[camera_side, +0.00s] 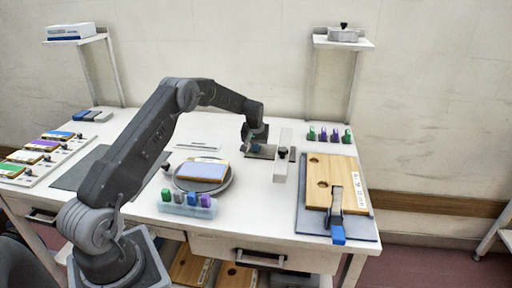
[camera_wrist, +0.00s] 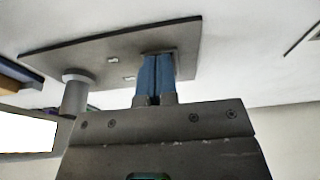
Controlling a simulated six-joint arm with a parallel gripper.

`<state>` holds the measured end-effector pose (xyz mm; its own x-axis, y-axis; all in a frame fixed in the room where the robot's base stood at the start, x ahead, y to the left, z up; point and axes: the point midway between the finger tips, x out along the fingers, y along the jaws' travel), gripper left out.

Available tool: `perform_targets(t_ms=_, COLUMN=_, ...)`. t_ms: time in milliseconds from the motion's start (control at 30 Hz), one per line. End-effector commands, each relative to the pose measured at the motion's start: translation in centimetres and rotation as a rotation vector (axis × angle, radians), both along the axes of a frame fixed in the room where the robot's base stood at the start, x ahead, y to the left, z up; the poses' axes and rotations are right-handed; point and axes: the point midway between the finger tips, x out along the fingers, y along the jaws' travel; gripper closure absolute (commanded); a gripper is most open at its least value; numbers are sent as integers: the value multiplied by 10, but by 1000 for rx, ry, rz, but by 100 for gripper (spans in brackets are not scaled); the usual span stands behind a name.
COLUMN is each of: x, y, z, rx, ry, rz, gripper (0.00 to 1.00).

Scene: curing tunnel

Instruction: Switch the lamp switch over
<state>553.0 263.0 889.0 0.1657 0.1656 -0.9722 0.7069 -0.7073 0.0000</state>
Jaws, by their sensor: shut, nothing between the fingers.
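The grey plate (camera_wrist: 60,52) that appears to carry the lamp switch fills the upper left of the wrist view. A short grey cylinder (camera_wrist: 75,95) with a pale collar stands up from it, and two small pale marks lie beside it. In the side view this plate (camera_side: 268,152) lies on the table, left of and behind a white block. My gripper (camera_wrist: 157,62) is shut and empty. Its blue fingers are together, with their tips over a dark patch on the plate, to the right of the cylinder. Contact cannot be told. The side view shows my gripper (camera_side: 254,146) low over the plate.
A white upright block (camera_side: 283,165) stands close on the right. A round dish (camera_side: 225,186) with a blue-topped block (camera_side: 203,172) is in front. A wooden board (camera_side: 330,172) with a blue-tipped clamp (camera_side: 338,232) lies at right. Small coloured pieces (camera_side: 330,135) stand behind it.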

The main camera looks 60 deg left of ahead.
Motion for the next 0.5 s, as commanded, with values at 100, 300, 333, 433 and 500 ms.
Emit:
perform_targets(t_ms=100, x=0, y=0, z=6, rx=1, ry=-1, rz=0, gripper=100)
perform_targets(t_ms=300, x=0, y=0, z=13, rx=0, ry=0, rz=0, gripper=100)
perform_targets(t_ms=333, x=0, y=0, z=13, rx=0, ry=0, rz=0, gripper=100)
perform_targets(t_ms=433, x=0, y=0, z=13, rx=0, ry=0, rz=0, gripper=100)
perform_targets(t_ms=500, x=0, y=0, z=13, rx=0, ry=0, rz=0, gripper=100)
